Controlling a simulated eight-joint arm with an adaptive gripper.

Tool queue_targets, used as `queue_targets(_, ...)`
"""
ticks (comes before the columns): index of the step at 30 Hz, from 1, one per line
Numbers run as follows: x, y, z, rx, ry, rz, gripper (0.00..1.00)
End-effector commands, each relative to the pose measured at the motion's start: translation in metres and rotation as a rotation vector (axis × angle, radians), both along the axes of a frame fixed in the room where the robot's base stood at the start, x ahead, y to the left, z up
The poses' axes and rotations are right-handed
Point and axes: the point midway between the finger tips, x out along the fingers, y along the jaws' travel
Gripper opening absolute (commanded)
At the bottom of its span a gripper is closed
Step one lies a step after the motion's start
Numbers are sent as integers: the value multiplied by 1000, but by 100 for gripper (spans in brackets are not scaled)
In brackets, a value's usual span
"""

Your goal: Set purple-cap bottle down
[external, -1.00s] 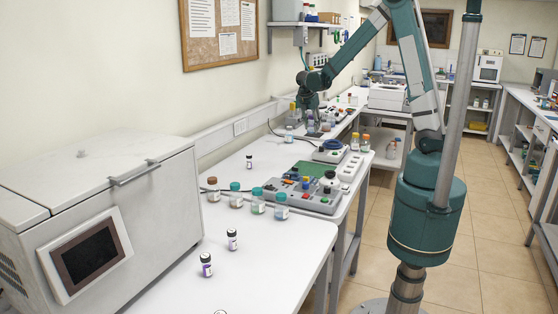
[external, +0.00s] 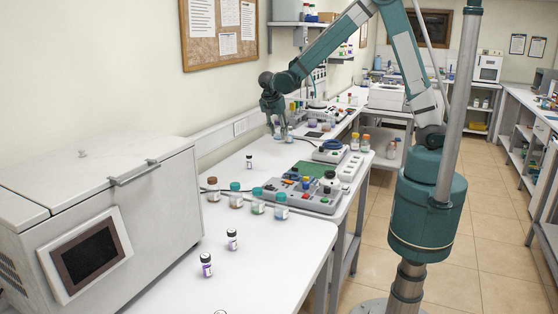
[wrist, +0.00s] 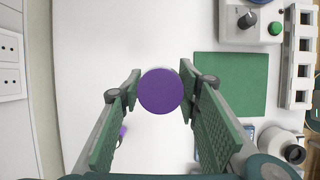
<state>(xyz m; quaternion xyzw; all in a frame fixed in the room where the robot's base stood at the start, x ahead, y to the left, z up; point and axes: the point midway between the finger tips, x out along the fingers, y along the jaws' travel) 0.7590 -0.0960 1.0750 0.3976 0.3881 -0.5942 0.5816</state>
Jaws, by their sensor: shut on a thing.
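In the wrist view the purple-cap bottle (wrist: 160,91) is seen from straight above, its round cap between the two green finger pads. My gripper (external: 277,130) is shut on it. In the external view my gripper points down over the white bench (external: 262,172), near its wall side; the held bottle is hard to make out there. I cannot tell whether its base touches the bench. A small purple patch (wrist: 122,131) shows beside the left finger in the wrist view.
A small bottle (external: 289,136) stands just right of my gripper. A green mat (wrist: 231,83) and a grey control box (wrist: 250,20) lie to the right in the wrist view. Several bottles, including a teal-capped one (external: 235,194), stand nearer the camera. Bare bench lies around the cap.

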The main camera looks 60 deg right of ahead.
Motion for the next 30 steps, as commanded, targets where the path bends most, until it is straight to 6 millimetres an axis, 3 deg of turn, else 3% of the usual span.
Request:
queue_targets(14, 14, 130, 10, 0, 0, 43, 19)
queue_targets(30, 2, 279, 21, 0, 0, 89, 19)
